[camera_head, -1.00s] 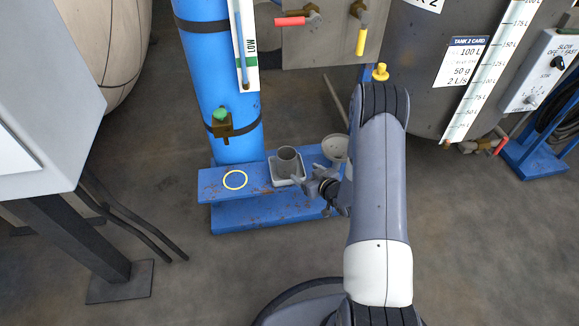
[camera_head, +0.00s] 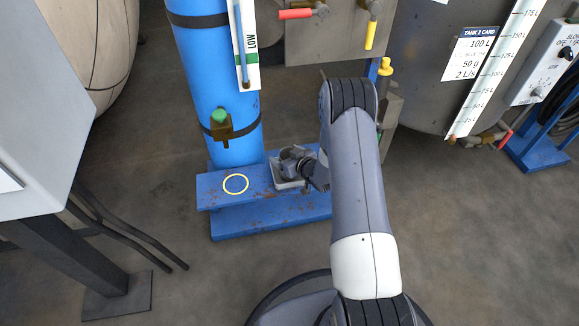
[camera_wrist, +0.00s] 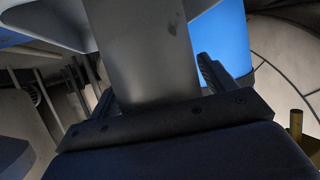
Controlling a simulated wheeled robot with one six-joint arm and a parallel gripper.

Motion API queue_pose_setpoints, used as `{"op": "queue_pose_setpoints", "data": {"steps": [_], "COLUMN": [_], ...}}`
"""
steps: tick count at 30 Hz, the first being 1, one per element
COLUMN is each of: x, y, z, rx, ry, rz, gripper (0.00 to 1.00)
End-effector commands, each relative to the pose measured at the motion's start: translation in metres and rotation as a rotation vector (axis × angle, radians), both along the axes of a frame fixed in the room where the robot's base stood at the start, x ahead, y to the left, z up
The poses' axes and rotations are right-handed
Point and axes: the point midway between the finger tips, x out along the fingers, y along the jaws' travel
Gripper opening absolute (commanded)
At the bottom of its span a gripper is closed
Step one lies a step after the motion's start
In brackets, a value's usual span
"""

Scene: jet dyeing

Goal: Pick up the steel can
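The grey steel can (camera_head: 287,155) stands on a small pale square plate (camera_head: 280,184) on the blue bench. My gripper (camera_head: 299,161) is at the can from the right and partly hides it. In the wrist view, the can's smooth grey wall (camera_wrist: 145,50) fills the space between the two dark fingers of my gripper (camera_wrist: 158,88). One finger lies along each side of the can. I cannot tell whether the fingers press on it or leave a small gap.
A blue cylinder (camera_head: 215,75) with a green-topped valve (camera_head: 219,117) rises behind the blue bench (camera_head: 262,205). A yellow ring (camera_head: 236,184) marks free bench surface left of the can. A grey tank (camera_head: 425,70) stands at the right, a grey cabinet (camera_head: 60,110) at the left.

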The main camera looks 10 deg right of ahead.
Motion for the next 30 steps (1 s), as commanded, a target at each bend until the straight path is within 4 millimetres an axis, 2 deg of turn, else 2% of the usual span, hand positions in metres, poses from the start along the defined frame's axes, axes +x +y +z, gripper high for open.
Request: {"op": "queue_pose_setpoints", "data": {"steps": [2, 16, 23, 26, 30], "x": [0.0, 0.0, 0.0, 0.0, 0.001], "y": [0.0, 0.0, 0.0, 0.0, 0.0], "z": [0.0, 0.0, 0.003, 0.015, 0.043], "rx": [0.0, 0.0, 0.0, -0.001, -0.001], "ry": [0.0, -0.001, -0.001, -0.003, -0.005], "rz": [0.0, 0.0, 0.0, 0.001, 0.001], "gripper": [0.72, 0.35, 0.35, 0.35, 0.35]}}
